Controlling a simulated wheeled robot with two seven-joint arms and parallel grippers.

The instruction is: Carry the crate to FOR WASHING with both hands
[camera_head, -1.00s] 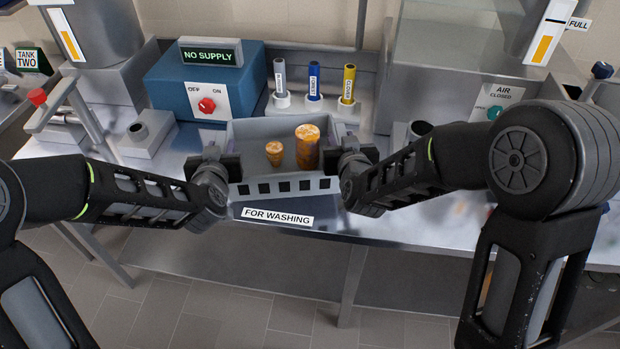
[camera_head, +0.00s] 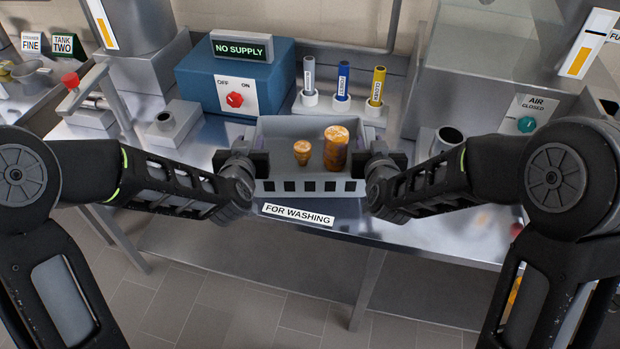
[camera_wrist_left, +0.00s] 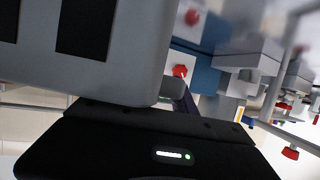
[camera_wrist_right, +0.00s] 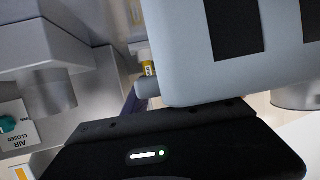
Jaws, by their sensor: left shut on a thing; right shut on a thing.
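The grey crate (camera_head: 285,186) with a slotted front wall is between my two grippers in the head view. It holds a small orange-brown cup-shaped piece (camera_head: 302,151) and a taller orange-brown cylinder (camera_head: 337,150). My left gripper (camera_head: 254,164) is shut on the crate's left side, and my right gripper (camera_head: 370,165) on its right side. The crate wall also fills much of the left wrist view (camera_wrist_left: 130,70) and the right wrist view (camera_wrist_right: 185,60). The FOR WASHING label (camera_head: 298,214) is on the bench's front edge, just below the crate in the picture. I cannot tell whether the crate touches the bench.
A blue box with a red switch (camera_head: 235,100) and a NO SUPPLY sign (camera_head: 241,46) stand behind the crate. Grey, blue and yellow tubes (camera_head: 343,82) stand in holders behind it. A grey block with a round socket (camera_head: 174,121) is at left. Bare bench lies at right (camera_head: 440,226).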

